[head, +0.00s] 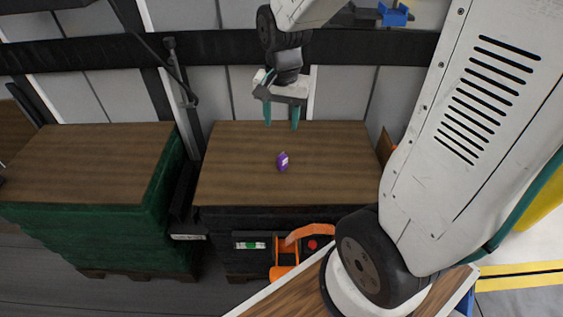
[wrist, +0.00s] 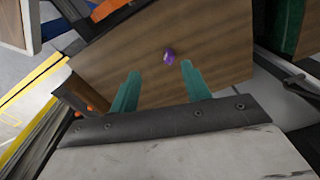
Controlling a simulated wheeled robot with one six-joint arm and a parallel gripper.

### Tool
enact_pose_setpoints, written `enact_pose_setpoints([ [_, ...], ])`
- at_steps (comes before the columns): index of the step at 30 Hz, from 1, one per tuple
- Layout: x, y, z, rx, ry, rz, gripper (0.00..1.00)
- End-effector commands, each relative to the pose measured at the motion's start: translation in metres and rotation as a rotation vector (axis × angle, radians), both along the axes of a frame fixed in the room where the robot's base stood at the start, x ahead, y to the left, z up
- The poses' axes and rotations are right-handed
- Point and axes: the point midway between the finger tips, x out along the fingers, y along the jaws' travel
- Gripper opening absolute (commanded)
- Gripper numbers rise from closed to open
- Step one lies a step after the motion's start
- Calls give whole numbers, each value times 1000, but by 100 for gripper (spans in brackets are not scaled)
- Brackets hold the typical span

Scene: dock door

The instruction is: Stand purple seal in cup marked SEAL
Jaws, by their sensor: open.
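The purple seal (head: 283,162) is a small purple piece with a pale label. It sits on the wooden top of the middle stack (head: 235,180), near its centre. In the wrist view the seal (wrist: 169,56) lies beyond the fingertips, between their lines and nearer the right finger. My gripper (head: 281,124) is open and empty, with teal fingers pointing down above the far part of the top. It also shows in the wrist view (wrist: 160,75). The gripper is apart from the seal. I see no cup marked SEAL in either view.
A green stack with a wooden top (head: 90,165) stands at left, across a narrow gap holding dark posts. An orange device (head: 287,255) is at the middle stack's front. A dark rail (head: 210,50) runs along the back wall. The wooden top around the seal is clear.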

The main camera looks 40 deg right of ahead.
Motion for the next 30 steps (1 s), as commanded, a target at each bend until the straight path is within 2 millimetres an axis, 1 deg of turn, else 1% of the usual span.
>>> enact_pose_setpoints([
  [1,11,-6,-19,5,16,-67,47],
  [3,26,-15,-42,9,23,-164,47],
  [6,42,-27,-74,13,32,-293,47],
  [9,53,-36,-102,16,39,-398,47],
  [12,61,-44,-123,18,42,-476,47],
  [18,66,-49,-146,20,44,-542,47],
  [26,67,-50,-174,19,45,-545,47],
  [30,70,-51,-194,19,46,-544,47],
])
